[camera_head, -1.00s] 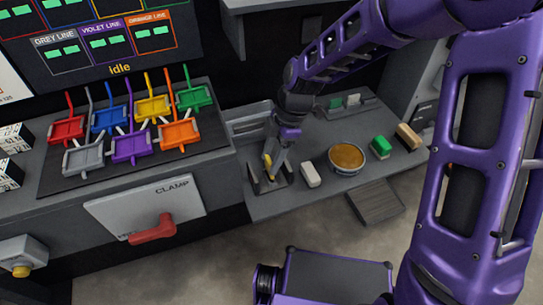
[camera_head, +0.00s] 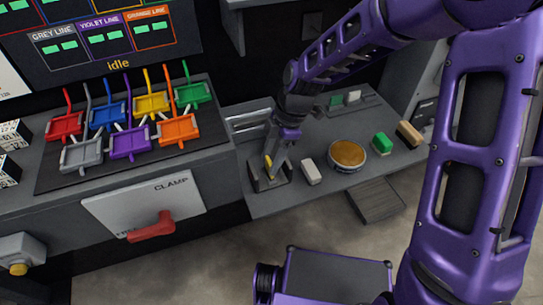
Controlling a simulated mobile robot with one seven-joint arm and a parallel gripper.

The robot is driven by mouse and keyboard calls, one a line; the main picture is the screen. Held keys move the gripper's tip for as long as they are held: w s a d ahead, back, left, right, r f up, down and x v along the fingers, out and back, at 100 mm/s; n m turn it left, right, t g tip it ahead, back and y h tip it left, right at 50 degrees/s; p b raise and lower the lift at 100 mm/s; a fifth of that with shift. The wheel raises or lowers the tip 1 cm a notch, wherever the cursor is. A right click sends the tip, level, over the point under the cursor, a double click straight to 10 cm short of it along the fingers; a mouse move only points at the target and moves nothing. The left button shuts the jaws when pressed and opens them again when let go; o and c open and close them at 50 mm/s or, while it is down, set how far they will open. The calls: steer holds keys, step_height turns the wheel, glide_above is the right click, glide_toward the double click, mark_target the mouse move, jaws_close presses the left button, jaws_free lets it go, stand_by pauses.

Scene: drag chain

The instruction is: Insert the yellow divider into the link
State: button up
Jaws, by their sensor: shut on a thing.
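My gripper (camera_head: 273,158) points down at the left part of the lower grey bench. It is shut on the yellow divider (camera_head: 268,165), a small yellow piece of which only part shows. The divider is at a dark grey link (camera_head: 268,183) with upright side walls, seated on the bench. The divider's lower end appears to be between the walls, but I cannot tell how deep it sits or whether it touches them.
A white block (camera_head: 311,172), a round tin with an amber top (camera_head: 347,155), a green block (camera_head: 382,143) and a tan block (camera_head: 409,134) stand right of the link. A clamp panel with a red handle (camera_head: 151,229) is at left. Coloured holders (camera_head: 130,143) fill the upper bench.

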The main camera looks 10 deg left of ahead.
steer(key=shift+f+b, duration=0.4)
steer(key=shift+f, duration=0.3)
steer(key=o, duration=1.4)
steer(key=shift+c, duration=0.2)
steer(key=shift+r, duration=0.1)
steer(key=p+v, duration=0.2)
steer(key=v, duration=1.5)
steer(key=shift+r+p, duration=0.2)
steer(key=shift+p, duration=0.2)
steer(key=shift+w+d, duration=0.1)
